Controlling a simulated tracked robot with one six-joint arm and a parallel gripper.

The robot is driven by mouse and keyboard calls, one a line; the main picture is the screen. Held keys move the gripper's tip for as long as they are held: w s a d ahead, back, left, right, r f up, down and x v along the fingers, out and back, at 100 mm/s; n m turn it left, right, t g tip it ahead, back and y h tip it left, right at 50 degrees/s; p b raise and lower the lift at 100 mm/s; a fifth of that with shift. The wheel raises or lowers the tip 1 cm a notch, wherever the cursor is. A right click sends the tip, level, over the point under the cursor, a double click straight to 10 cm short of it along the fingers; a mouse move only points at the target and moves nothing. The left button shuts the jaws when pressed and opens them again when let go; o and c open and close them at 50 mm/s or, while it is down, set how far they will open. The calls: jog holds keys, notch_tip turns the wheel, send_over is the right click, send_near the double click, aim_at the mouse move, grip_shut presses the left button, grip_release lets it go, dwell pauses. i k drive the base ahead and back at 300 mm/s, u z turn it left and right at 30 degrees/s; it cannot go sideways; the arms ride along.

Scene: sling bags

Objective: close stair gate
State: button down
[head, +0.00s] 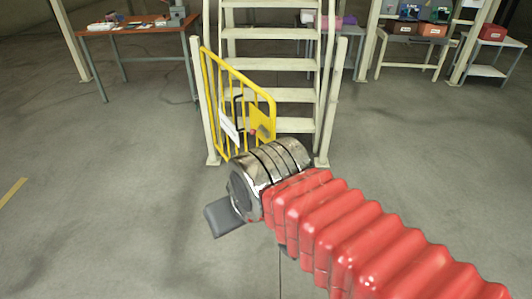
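The yellow stair gate (224,92) stands swung open at the foot of the stairs. It hangs from the left post (203,100) and its free end points toward me. A yellow plate (262,121) with a small red part and a dark handle sits near its free end. The right post (333,100) stands clear of the gate. My arm reaches in from the lower right in a red ribbed sleeve. My gripper (222,217) is in front of the gate, lower in the picture. One grey finger shows; the rest is hidden behind the wrist.
Pale stairs (280,62) rise behind the gate. A brown-topped table (135,26) with tools stands at the back left. Shelves with bins (432,29) stand at the back right. The concrete floor is clear on both sides, with a yellow line (12,192) at the far left.

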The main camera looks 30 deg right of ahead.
aim_at(257, 119)
jog(key=z, duration=0.05)
jog(key=i, duration=0.95)
jog(key=u, duration=0.05)
